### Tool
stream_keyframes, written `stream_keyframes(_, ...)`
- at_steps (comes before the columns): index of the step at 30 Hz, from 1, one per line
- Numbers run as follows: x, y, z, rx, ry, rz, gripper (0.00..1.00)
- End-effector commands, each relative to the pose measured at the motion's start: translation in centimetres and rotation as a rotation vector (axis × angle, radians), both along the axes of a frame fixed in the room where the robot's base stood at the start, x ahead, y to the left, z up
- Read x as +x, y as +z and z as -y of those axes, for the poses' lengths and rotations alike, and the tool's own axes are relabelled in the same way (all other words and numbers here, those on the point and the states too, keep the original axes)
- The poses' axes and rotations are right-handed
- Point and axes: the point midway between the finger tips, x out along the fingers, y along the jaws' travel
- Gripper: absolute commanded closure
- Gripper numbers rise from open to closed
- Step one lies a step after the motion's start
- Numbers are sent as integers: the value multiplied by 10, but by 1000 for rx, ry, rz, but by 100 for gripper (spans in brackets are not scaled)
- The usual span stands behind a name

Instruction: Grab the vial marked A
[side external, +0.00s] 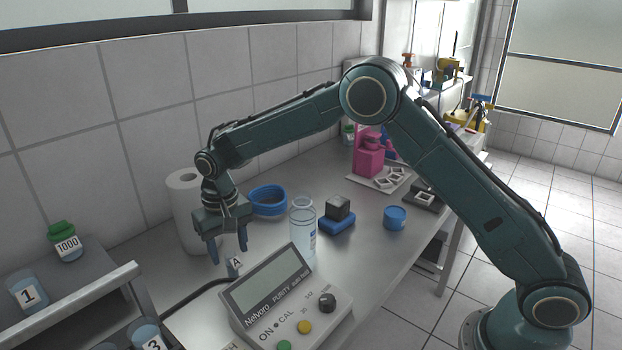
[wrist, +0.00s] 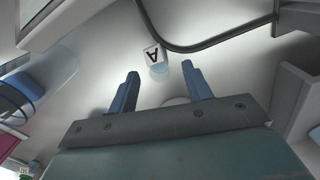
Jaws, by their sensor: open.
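The vial marked A (side external: 234,265) is a small pale vial with a white label bearing a black A. It stands on the bench behind the grey meter, which partly hides its lower part in the side view. In the wrist view the vial (wrist: 158,69) shows ahead of and between the two blue fingers, its label upside down. My gripper (side external: 228,253) points down above and just behind the vial, with its blue fingers apart and nothing between them. In the wrist view my gripper (wrist: 160,74) is also open; contact with the vial cannot be told.
The Nelvoro purity meter (side external: 270,285) stands close in front of the vial, with a black cable (wrist: 205,48) beside it. A clear bottle (side external: 303,225) is to the right. A rack (side external: 90,285) is at left.

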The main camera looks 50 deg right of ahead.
Motion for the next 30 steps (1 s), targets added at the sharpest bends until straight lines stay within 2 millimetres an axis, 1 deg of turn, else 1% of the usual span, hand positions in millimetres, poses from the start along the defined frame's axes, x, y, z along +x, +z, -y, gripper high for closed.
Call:
stream_keyframes(7,0,-3,0,0,0,0,50)
stream_keyframes(10,0,-8,0,0,0,-1,50)
stream_keyframes(21,-1,-48,0,-1,0,-1,50)
stream_keyframes(25,-1,-52,0,0,0,0,50)
stream_keyframes(30,-1,-53,0,0,0,0,50)
